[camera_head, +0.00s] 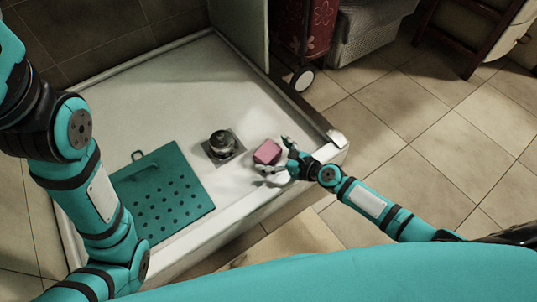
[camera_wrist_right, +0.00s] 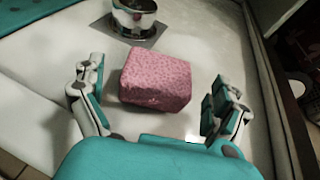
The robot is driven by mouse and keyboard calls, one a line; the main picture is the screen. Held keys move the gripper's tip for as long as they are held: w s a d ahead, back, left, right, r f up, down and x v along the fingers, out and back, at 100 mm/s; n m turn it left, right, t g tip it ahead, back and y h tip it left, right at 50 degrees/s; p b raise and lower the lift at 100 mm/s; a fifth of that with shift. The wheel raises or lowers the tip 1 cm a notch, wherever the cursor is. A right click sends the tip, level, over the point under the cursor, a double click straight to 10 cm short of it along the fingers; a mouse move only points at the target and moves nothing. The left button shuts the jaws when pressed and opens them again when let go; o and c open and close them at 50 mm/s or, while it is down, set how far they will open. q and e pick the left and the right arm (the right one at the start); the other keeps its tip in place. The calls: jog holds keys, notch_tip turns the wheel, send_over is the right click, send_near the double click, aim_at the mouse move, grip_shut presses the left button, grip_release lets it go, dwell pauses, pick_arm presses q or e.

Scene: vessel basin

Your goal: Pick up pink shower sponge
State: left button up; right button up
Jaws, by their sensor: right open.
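The pink shower sponge (camera_head: 267,152) is a block on the white basin floor (camera_head: 190,85), near the basin's right edge. In the right wrist view the sponge (camera_wrist_right: 156,79) lies ahead of and between the two spread fingers. My right gripper (camera_head: 279,160) is open and empty, right beside the sponge, with its fingers to either side of the near part; the wrist view shows the gripper (camera_wrist_right: 158,108) with a finger on each side. I cannot tell whether a finger touches the sponge. My left arm comes down at the left, but its gripper is out of view.
A round metal vessel (camera_head: 222,142) stands on a grey square plate just left of the sponge. A teal perforated mat (camera_head: 160,195) lies further left. The basin's raised rim (camera_head: 300,110) runs along the right. A red wheeled bag (camera_head: 303,35) stands beyond it on the tiled floor.

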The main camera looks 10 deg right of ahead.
jog(key=x, duration=0.2)
jog(key=shift+w+a+f+b, duration=0.15)
jog(key=shift+w+f+b, duration=0.1)
jog(key=shift+b, duration=0.1)
jog(key=shift+r, duration=0.15)
jog(key=c, duration=0.6)
jog(key=shift+c, duration=0.3)
